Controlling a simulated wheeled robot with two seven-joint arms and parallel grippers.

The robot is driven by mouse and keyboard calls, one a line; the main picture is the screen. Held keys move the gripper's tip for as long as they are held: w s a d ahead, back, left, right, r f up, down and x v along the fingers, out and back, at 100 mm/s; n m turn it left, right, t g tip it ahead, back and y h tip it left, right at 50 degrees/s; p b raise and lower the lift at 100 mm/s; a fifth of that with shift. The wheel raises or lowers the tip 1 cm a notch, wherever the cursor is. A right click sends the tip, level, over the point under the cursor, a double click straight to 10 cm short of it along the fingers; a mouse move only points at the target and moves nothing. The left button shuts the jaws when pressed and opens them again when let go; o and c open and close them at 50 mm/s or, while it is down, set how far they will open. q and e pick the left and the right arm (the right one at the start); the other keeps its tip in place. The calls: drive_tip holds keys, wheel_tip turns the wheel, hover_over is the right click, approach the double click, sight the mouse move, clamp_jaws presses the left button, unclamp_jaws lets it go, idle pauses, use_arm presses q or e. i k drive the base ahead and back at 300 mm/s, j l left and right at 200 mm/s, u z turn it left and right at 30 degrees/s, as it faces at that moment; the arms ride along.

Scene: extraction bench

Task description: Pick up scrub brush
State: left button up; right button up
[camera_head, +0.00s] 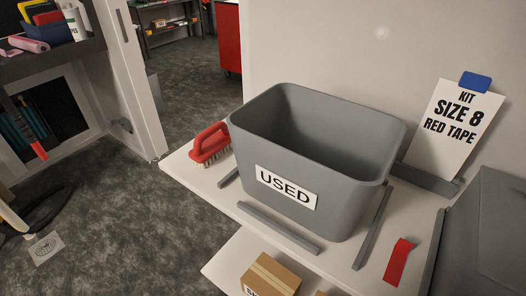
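The scrub brush (211,145) has a red handle and pale bristles. It lies on the white bench (188,172) near its left end, bristles down, just left of the grey bin. Part of its right side is close to the bin's wall. Neither of my grippers shows in the head view.
A grey bin (340,194) labelled USED stands on the bench between grey strips (278,228). A red tape piece (398,262) lies at the right, before a KIT SIZE 8 RED TAPE card (452,128). A cardboard box (271,276) sits on the lower shelf. Floor is open at left.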

sight(205, 150)
drive_tip(key=z, duration=1.2)
drive_tip(key=u, duration=0.4)
drive_tip(key=j+u, duration=0.1)
drive_tip(key=u, duration=0.3)
drive_tip(key=j+u, duration=0.1)
drive_tip(key=u, duration=0.7)
drive_tip(key=i+j+z, duration=0.15)
drive_tip(key=j, duration=0.2)
drive_tip(key=i+j+z, duration=0.1)
drive_tip(key=j, duration=0.25)
drive_tip(key=i+j+z, duration=0.15)
drive_tip(key=j, duration=0.2)
